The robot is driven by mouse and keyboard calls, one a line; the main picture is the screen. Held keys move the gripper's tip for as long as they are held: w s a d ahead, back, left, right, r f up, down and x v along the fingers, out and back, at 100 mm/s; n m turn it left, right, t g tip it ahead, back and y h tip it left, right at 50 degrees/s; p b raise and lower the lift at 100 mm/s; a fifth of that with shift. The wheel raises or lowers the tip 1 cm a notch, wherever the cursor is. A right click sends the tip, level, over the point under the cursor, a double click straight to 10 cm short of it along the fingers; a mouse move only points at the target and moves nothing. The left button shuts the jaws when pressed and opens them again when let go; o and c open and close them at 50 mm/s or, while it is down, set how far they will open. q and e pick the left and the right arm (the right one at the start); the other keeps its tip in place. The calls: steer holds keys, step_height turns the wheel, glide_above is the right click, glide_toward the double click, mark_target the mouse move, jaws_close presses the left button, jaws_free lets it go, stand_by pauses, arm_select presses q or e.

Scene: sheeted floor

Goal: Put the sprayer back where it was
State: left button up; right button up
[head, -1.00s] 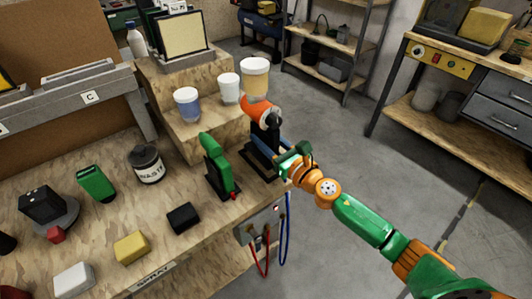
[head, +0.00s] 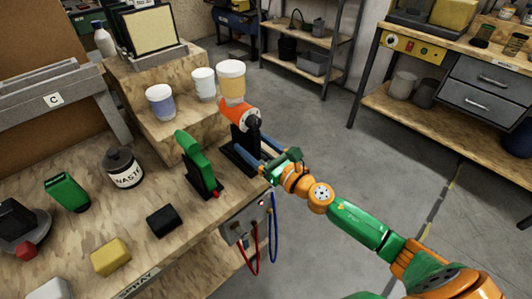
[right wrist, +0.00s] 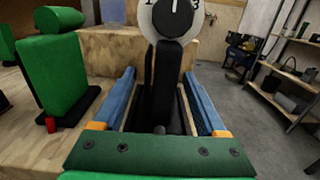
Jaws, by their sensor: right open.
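The sprayer is an orange body (head: 236,113) with a pale cup (head: 231,82) on top. It stands upright at the bench's right side, above a black base (head: 240,160). In the right wrist view its round dial end (right wrist: 174,14) and black handle (right wrist: 165,75) show. My right gripper (head: 258,158) is open. In the right wrist view its two blue fingers (right wrist: 160,98) lie on either side of the black handle, with gaps visible on both sides. Whether the handle rests in the base is hard to tell. My left gripper is not in view.
A green tool (head: 194,153) on a black stand is close left of the sprayer. Cups (head: 161,102) sit on a wooden step (head: 140,72) behind. A waste jar (head: 123,170), a black block (head: 163,221) and a yellow block (head: 110,256) are further left. Open floor lies right.

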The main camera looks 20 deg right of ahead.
steer(key=b+v, duration=0.2)
steer(key=v, duration=0.7)
steer(key=shift+s+b, duration=0.15)
steer(key=shift+b, duration=0.25)
